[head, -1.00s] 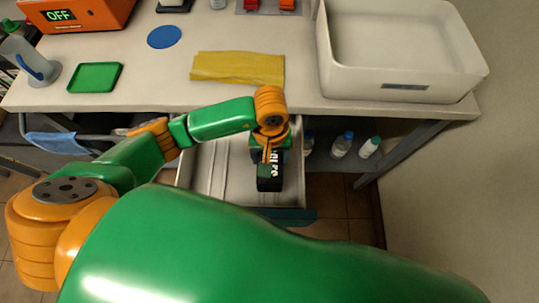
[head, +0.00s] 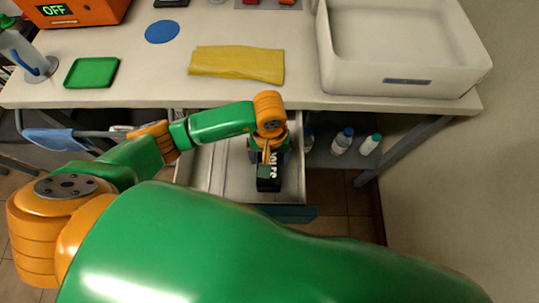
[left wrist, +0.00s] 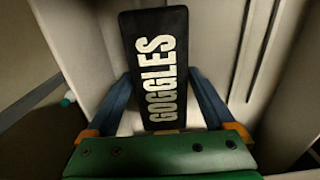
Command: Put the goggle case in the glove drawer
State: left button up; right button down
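The goggle case (head: 268,184) is a black box with "GOGGLES" in pale letters. It also shows in the left wrist view (left wrist: 160,60), between two blue fingers. My left gripper (left wrist: 162,75) appears shut on it. In the head view my left gripper (head: 268,155) points down at the case, its fingers mostly hidden by my wrist. The glove drawer (head: 234,180) is pulled out under the bench, with a teal front. The case is over or inside its wider right part; its height above the floor is unclear. My right gripper is out of view.
The bench (head: 300,70) bears a white tub (head: 400,82), a yellow cloth (head: 236,64), a green tray (head: 92,72) and a blue disc (head: 162,32). Bottles (head: 343,140) stand right of the drawer below. My arm crosses the drawer's left side.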

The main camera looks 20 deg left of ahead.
aim_at(270, 157)
pick_arm(q)
jog(key=shift+o, duration=0.3)
jog(key=shift+r, duration=0.1)
notch_tip(270, 157, up, 2)
jog(key=shift+p, duration=1.05)
notch_tip(270, 157, up, 11)
jog(key=b, duration=0.1)
